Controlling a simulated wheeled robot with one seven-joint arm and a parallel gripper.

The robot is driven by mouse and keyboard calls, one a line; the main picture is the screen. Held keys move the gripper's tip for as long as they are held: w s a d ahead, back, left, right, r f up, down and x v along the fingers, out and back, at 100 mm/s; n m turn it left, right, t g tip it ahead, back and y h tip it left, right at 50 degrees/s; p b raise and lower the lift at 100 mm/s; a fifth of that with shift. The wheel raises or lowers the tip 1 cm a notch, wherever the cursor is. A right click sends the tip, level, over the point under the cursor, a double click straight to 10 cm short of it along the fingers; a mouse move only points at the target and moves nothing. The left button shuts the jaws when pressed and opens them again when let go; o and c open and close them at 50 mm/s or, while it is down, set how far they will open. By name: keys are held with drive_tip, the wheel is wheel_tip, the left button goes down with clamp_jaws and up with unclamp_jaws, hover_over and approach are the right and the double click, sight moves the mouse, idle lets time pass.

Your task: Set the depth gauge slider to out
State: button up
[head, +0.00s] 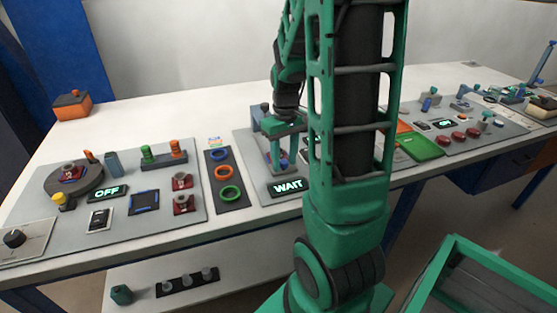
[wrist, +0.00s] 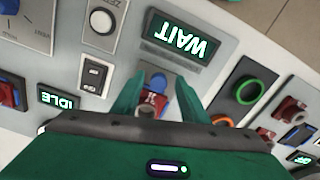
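My gripper (head: 281,160) is over the panel just behind the lit WAIT display (head: 288,187), its fingers pointing down. In the wrist view, the two green fingers of my gripper (wrist: 163,78) are apart. A blue piece (wrist: 158,81) and a red part with a pale ring (wrist: 150,103) show between them, with gaps beside the blue piece. I cannot tell for sure which part is the depth gauge slider; no label for it is legible. The gripper body hides the lower part of this area.
Coloured rings lie on a dark strip (head: 243,200) left of the WAIT display. A panel with an OFF display (head: 107,193) is further left. A green tray (head: 423,146) and red buttons (head: 458,137) are to the right. My arm hides the middle.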

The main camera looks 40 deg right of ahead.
drive_tip(key=shift+r, duration=0.15)
wheel_tip(320, 180, up, 10)
drive_tip(key=shift+r, duration=0.25)
idle(0.7)
